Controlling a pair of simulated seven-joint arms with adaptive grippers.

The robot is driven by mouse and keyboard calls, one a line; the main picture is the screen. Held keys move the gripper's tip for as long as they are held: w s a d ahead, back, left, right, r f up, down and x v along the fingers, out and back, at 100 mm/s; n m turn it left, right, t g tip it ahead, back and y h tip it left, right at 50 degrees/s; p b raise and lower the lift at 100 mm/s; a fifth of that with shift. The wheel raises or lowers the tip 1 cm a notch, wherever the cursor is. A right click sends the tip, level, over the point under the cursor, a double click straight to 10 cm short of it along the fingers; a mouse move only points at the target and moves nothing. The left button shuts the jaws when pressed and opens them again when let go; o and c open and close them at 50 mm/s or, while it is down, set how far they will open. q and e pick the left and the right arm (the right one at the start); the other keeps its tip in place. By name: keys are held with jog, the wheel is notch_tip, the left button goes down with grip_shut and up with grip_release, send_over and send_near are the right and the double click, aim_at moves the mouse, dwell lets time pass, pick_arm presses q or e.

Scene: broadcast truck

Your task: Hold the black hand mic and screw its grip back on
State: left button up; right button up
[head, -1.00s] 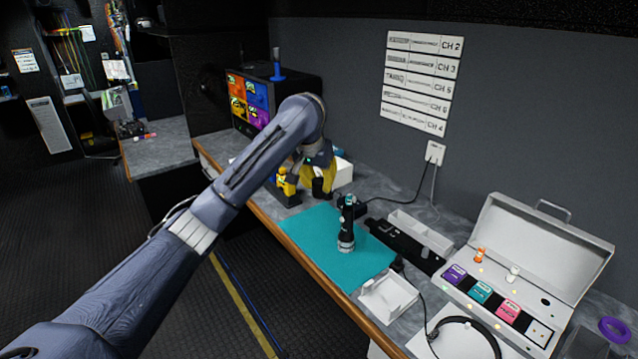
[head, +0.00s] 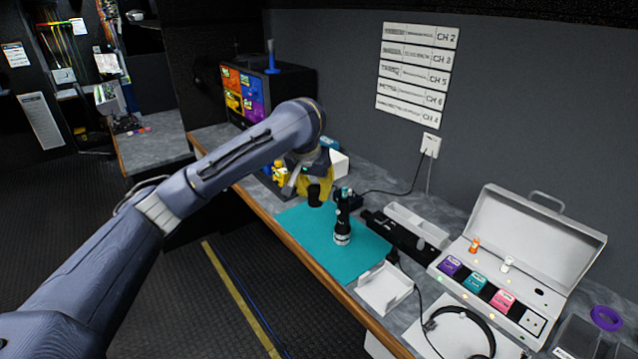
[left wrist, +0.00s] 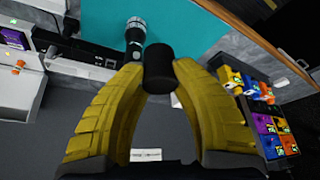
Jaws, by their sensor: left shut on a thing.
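My left gripper (head: 316,190), with yellow fingers, is shut on a short black cylinder (left wrist: 159,68), which looks like the mic's grip. It holds the cylinder above the mat's far left part, to the left of the mic and apart from it. The cylinder also shows in the head view (head: 314,196). My right gripper is not in view.
A black strip-shaped device (head: 398,238), a white tray (head: 418,225) and an open white box (head: 384,288) lie right of the mat. An open white case (head: 490,285) and headphones (head: 462,330) are farther right. The mat's near part is clear.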

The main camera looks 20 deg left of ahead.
pick_arm(q)
jog(key=s+f, duration=0.7)
jog(key=s, duration=0.5)
jog(key=shift+s+a+f+n, duration=0.3)
jog(key=shift+s+a+f, duration=0.05)
jog(key=shift+s+a, duration=0.05)
jog(key=shift+a, duration=0.15)
